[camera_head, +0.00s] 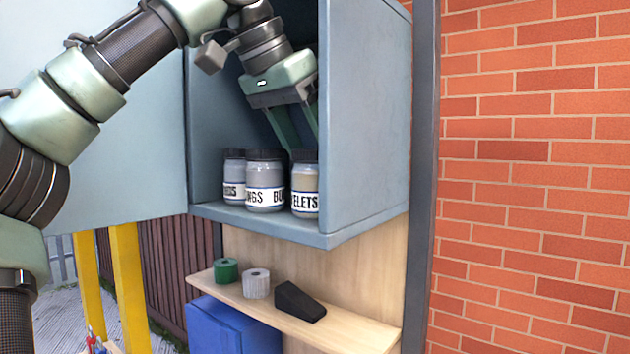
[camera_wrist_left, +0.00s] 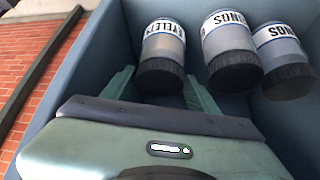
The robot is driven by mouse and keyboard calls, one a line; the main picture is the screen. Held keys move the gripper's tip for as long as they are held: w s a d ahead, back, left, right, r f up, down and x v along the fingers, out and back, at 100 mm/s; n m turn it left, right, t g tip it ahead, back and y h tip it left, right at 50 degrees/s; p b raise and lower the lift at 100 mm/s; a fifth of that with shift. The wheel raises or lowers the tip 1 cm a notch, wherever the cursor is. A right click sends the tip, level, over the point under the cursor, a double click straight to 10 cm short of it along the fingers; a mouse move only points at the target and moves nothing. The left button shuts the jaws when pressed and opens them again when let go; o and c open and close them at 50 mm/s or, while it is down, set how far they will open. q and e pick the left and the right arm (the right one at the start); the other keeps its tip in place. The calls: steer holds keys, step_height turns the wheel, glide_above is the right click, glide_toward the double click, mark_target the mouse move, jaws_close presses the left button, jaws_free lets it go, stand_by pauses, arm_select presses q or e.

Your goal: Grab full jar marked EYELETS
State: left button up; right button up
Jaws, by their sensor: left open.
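A jar with a dark lid and a white label ending "ELETS" (camera_head: 305,180) stands upright at the front right of the open blue-grey cabinet. In the left wrist view its label reads as EYELETS (camera_wrist_left: 163,42), upside down. Its glass shows grey contents; the exact fill level is hard to tell. My left gripper (camera_head: 299,140) reaches in from above, open and empty. Its fingers (camera_wrist_left: 160,85) show on either side of the jar's lid in the wrist view; I cannot tell whether they touch it. My right gripper is not in view.
Two BUNGS jars stand left of the EYELETS jar, the nearer one (camera_head: 264,180) close beside it, the other (camera_head: 234,176) at the left. The cabinet (camera_head: 365,130) walls confine the arm. Below is a wooden shelf (camera_head: 345,328) with two rolls and a black wedge (camera_head: 298,302).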

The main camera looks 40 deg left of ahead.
arm_select(q)
steer(key=shift+w+f, duration=0.2)
steer(key=shift+f, duration=0.2)
steer(key=shift+s+r, duration=0.1)
steer(key=shift+s, duration=0.1)
steer(key=shift+c, duration=0.7)
steer(key=c, duration=1)
steer(key=shift+c, duration=0.7)
steer(key=shift+w, duration=0.1)
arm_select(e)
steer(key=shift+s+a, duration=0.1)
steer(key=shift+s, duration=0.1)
arm_select(q)
steer(key=shift+r, duration=0.1)
